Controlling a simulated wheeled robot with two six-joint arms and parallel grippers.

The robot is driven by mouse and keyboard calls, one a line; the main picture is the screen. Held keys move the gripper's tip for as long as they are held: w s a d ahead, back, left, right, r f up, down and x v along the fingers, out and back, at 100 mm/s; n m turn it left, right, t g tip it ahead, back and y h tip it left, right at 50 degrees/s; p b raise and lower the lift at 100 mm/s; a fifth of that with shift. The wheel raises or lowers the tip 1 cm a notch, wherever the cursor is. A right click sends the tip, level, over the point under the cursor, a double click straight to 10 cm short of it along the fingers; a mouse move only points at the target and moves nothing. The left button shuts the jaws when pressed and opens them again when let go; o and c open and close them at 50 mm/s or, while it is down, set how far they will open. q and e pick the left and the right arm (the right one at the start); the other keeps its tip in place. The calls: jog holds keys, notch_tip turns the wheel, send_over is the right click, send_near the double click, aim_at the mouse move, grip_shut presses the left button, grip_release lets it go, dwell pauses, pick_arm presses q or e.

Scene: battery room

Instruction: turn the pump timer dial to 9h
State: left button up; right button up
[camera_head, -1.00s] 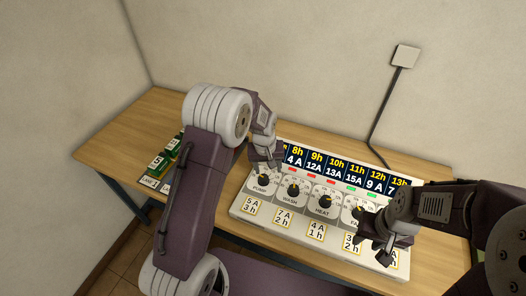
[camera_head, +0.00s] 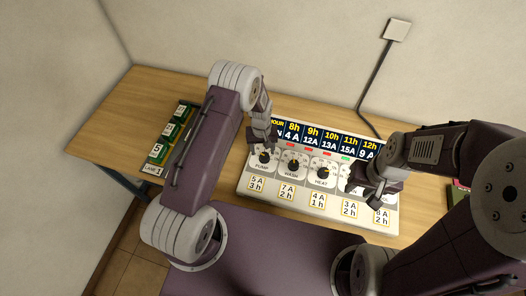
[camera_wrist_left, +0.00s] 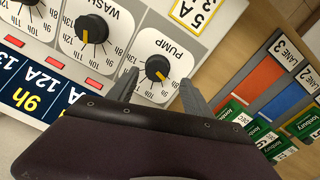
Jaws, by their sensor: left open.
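The pump dial (camera_head: 265,158), a black knob with a yellow pointer mark, is at the left end of the white control panel (camera_head: 243,186). In the left wrist view the pump dial (camera_wrist_left: 157,68) shows upside down, its mark toward the lower right; I cannot tell the exact hour. My left gripper (camera_head: 266,146) is open above it; in the left wrist view its fingers (camera_wrist_left: 158,88) are on either side of the knob, apart from it. My right gripper (camera_head: 364,194) hangs over the panel's right part and hides a dial there; its jaw state is unclear.
The wash dial (camera_head: 293,165) and heat dial (camera_head: 323,171) are right of the pump dial. An hour chart (camera_head: 320,140) stands behind them.

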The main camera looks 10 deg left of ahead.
aim_at(264, 156)
pick_arm(q)
jog(key=f, duration=0.1)
jog(key=d+f, duration=0.1)
jog(key=f, duration=0.1)
jog(key=shift+s+f+p, duration=0.2)
jog(key=shift+f+p, duration=0.05)
jog(key=shift+p, duration=0.15)
jog(key=shift+w+a+f, duration=0.1)
jog(key=shift+a+f, duration=0.05)
jog(key=shift+c, duration=1)
grip_shut()
pick_arm(e)
jog(key=shift+s+d+r, duration=0.15)
jog(key=shift+d+r, duration=0.25)
jog(key=shift+r, duration=0.25)
jog(key=shift+f, duration=0.1)
